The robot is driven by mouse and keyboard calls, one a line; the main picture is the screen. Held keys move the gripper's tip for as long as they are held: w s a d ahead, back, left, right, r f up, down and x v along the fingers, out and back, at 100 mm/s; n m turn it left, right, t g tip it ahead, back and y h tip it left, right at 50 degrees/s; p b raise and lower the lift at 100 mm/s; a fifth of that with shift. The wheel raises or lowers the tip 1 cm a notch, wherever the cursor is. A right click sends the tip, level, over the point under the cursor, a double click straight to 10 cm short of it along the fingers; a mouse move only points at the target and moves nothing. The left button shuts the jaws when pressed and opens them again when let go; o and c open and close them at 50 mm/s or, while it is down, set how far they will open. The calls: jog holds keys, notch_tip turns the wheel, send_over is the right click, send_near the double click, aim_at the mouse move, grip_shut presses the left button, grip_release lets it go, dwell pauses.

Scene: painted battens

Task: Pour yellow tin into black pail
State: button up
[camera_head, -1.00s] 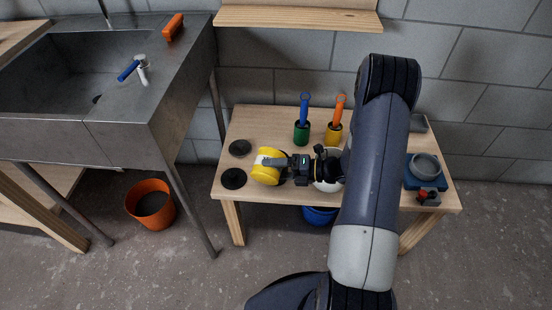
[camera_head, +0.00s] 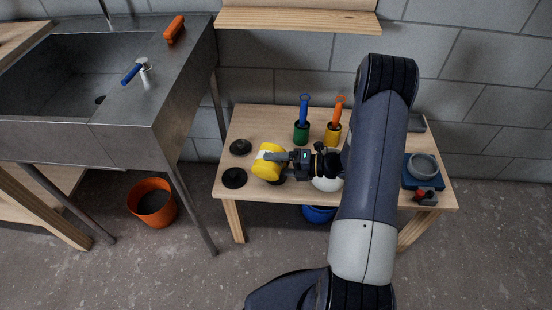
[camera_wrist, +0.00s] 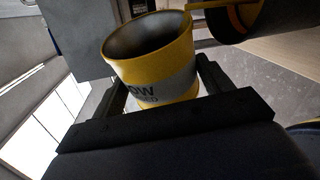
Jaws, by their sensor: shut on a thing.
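My gripper (camera_head: 272,158) is shut on the yellow tin (camera_head: 266,169), which has a pale label band. It holds the tin tilted well over, above the front left of the low table. In the wrist view the tin (camera_wrist: 155,73) sits between the jaws, its dark open mouth facing up the picture. The black pail (camera_wrist: 275,18) is partly cut off at the top right there, with orange-yellow inside its mouth. A thin yellow strip joins the tin's rim to the pail's mouth and looks like flowing paint. In the head view the pail is mostly hidden, with only a dark bit below the tin.
Two dark discs (camera_head: 234,178) lie left of the tin. Green (camera_head: 301,133) and yellow (camera_head: 333,133) holders with brushes stand behind. A white round thing (camera_head: 326,184) sits under my arm. A blue block with a grey ring (camera_head: 424,165) is at right. A metal sink (camera_head: 150,110) stands left.

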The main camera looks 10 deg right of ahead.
jog(key=shift+w+d+r, duration=0.1)
jog(key=shift+w+r, duration=0.05)
jog(key=shift+r, duration=0.1)
jog(key=shift+w+d+f+m+y+p, duration=0.15)
jog(key=shift+w+f+m+y+p, duration=0.2)
jog(key=shift+m+p, duration=0.45)
dwell(0.8)
jog(key=shift+r+m+p, duration=0.1)
jog(key=shift+m+p, duration=0.2)
